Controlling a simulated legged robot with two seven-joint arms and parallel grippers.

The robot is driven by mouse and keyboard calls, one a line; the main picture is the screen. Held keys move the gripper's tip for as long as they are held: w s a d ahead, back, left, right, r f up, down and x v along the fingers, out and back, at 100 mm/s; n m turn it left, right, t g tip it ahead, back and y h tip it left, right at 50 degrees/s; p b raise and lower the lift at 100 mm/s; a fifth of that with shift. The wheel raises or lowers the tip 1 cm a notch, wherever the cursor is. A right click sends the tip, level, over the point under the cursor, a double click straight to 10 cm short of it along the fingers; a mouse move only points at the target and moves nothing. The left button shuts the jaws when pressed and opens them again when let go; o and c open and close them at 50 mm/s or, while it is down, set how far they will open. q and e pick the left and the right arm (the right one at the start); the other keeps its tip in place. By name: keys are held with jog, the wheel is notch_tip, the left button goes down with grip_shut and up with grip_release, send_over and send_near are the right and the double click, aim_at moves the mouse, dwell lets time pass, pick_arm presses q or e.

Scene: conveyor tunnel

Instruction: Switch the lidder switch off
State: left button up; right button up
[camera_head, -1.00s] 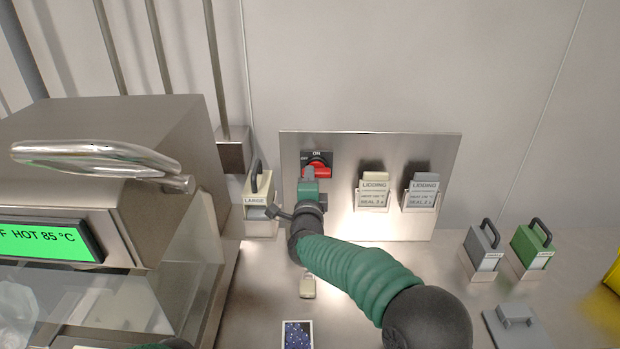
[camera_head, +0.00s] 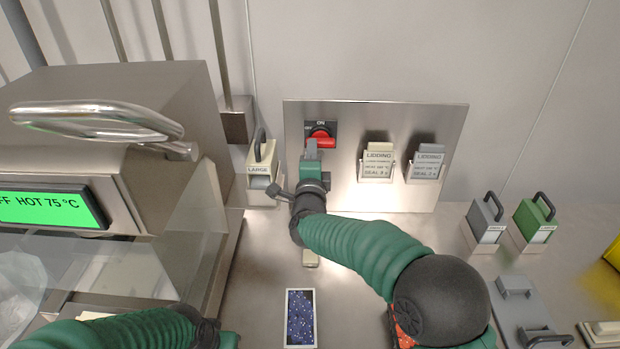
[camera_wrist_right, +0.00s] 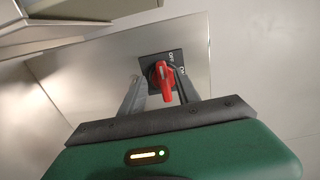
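The lidder switch is a red rotary handle (camera_head: 322,141) on a black plate marked ON at the top, on the steel panel (camera_head: 340,195). The right wrist view shows the red handle (camera_wrist_right: 164,82) between the fingers of my right gripper (camera_wrist_right: 161,92); the fingers are apart, and contact cannot be told. In the head view my right gripper (camera_head: 312,150) is just below the handle.
Two LIDDING card holders (camera_head: 377,163) (camera_head: 425,164) are right of the switch. A cream LARGE block (camera_head: 260,180) stands left of it. Grey (camera_head: 486,222) and green (camera_head: 535,222) handled blocks stand right. A tray of blueberries (camera_head: 301,318) lies in front.

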pick_arm(q)
jog(key=shift+s+f+b, duration=0.1)
jog(key=shift+f+b, duration=0.25)
jog(key=shift+f, duration=0.1)
pick_arm(e)
jog(key=s, duration=1.4)
jog(key=shift+a, duration=0.15)
jog(key=shift+w, duration=0.1)
